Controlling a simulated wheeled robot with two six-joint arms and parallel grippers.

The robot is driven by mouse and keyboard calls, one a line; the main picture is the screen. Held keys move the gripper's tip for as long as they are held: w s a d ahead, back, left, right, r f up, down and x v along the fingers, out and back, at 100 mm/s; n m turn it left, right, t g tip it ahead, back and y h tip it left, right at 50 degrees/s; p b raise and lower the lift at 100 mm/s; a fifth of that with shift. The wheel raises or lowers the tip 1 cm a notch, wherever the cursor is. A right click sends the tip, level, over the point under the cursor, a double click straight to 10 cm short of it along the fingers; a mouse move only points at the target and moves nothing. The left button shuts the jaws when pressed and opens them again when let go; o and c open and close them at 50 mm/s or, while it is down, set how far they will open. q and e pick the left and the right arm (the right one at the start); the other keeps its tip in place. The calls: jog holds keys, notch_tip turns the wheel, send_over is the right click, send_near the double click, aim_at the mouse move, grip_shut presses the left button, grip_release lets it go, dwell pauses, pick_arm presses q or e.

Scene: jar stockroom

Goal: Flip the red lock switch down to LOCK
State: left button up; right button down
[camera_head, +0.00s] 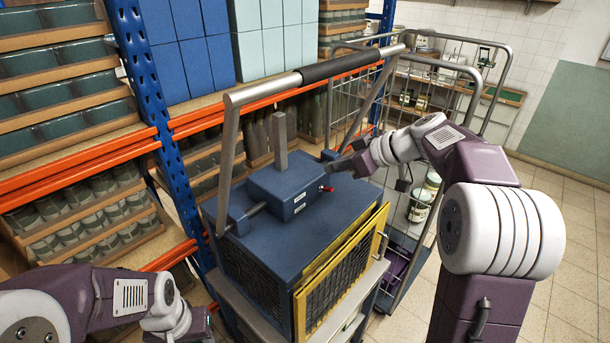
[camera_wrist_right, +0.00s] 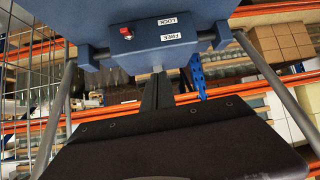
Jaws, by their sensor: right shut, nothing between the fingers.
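The red lock switch (camera_head: 327,189) is a small red lever on the right-hand side of a blue box (camera_head: 290,190) on top of the blue cart. In the right wrist view the red switch (camera_wrist_right: 126,31) is beside the upside-down labels LOCK (camera_wrist_right: 168,21) and FREE (camera_wrist_right: 180,38). I cannot tell which label it points to. My right gripper (camera_head: 335,163) is shut and empty, close to the box and a little above the switch; its fingers (camera_wrist_right: 157,92) also show in the wrist view, apart from the switch. My left gripper (camera_head: 200,325) is at the bottom left, its fingers unclear.
The cart's push handle (camera_head: 260,92) with a black grip arches above the box. A yellow-framed mesh door (camera_head: 340,270) is on the cart's front. Shelves with jars and blue boxes (camera_head: 180,50) stand behind on the left. A wire trolley (camera_head: 400,75) stands behind on the right. Tiled floor is free at right.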

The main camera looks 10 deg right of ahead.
jog(key=d+m, duration=0.1)
jog(key=d, duration=0.5)
jog(key=p, duration=0.4)
send_over(331, 188)
jog(key=shift+h, duration=0.4)
notch_tip(331, 188, down, 5)
jog(key=shift+s+f, duration=0.1)
jog(key=shift+s, duration=0.05)
notch_tip(331, 188, down, 4)
jog(key=shift+s+r+p, duration=0.15)
jog(key=shift+r+p, duration=0.1)
jog(key=shift+p, duration=0.4)
jog(key=shift+s+d+f, duration=0.25)
jog(key=shift+f, duration=0.25)
pick_arm(q)
notch_tip(331, 188, up, 6)
jog(key=shift+d+r, duration=0.2)
jog(key=shift+d, duration=0.05)
jog(key=shift+a+f, duration=0.1)
pick_arm(e)
jog(key=shift+w+a, duration=0.1)
